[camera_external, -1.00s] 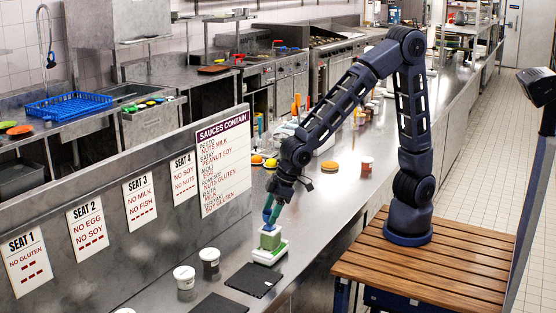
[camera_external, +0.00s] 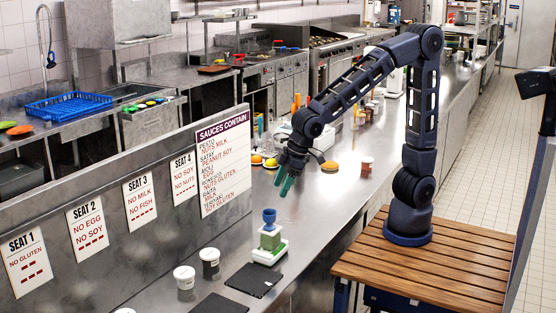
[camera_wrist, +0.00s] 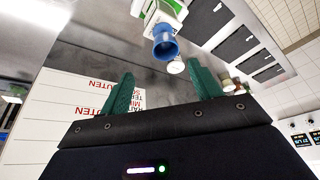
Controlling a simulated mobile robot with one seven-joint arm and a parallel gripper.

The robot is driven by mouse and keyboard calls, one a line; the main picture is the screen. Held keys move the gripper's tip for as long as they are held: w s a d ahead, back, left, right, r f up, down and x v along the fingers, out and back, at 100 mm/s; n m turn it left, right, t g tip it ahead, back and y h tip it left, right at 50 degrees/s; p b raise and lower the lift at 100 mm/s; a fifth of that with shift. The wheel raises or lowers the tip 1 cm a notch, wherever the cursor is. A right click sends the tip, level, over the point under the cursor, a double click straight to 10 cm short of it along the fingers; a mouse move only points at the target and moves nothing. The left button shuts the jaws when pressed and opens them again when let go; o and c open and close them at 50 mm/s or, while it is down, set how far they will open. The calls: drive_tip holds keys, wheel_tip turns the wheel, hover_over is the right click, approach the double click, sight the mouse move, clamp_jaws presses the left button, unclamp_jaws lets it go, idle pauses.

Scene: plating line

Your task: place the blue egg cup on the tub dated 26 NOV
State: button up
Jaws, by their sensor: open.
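The blue egg cup (camera_external: 269,217) stands upright on top of a small stack of green and white tubs (camera_external: 270,242) on the steel counter. In the wrist view the egg cup (camera_wrist: 165,42) shows beyond the fingertips, with the green and white tubs (camera_wrist: 158,10) behind it. The dates on the tubs are too small to read. My gripper (camera_external: 286,187), with green fingers, is open and empty, above and behind the stack and clear of it. It also shows in the wrist view (camera_wrist: 160,85).
Black mats (camera_external: 254,280) lie in front of the stack. Two small lidded pots, one white (camera_external: 184,277) and one dark (camera_external: 210,262), stand to its left. A sauces sign (camera_external: 224,164) stands behind. Orange and yellow items (camera_external: 256,159) lie farther back.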

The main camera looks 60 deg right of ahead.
drive_tip(key=w+d+r+m+t+h, duration=0.1)
drive_tip(key=w+d+r+m, duration=0.15)
drive_tip(key=d, duration=1.05)
drive_tip(key=w+d+r+m, duration=0.1)
drive_tip(key=d+r+m, duration=0.15)
drive_tip(key=d, duration=0.95)
drive_tip(key=s+d+m+h, duration=0.1)
drive_tip(key=s+d+m, duration=0.1)
drive_tip(key=s+d, duration=0.3)
drive_tip(key=s+d+r+m+h, duration=0.1)
drive_tip(key=s+d, duration=0.5)
drive_tip(key=d, duration=0.7)
drive_tip(key=shift+s+d+m, duration=0.2)
drive_tip(key=shift+d+m, duration=0.1)
drive_tip(key=shift+m, duration=0.1)
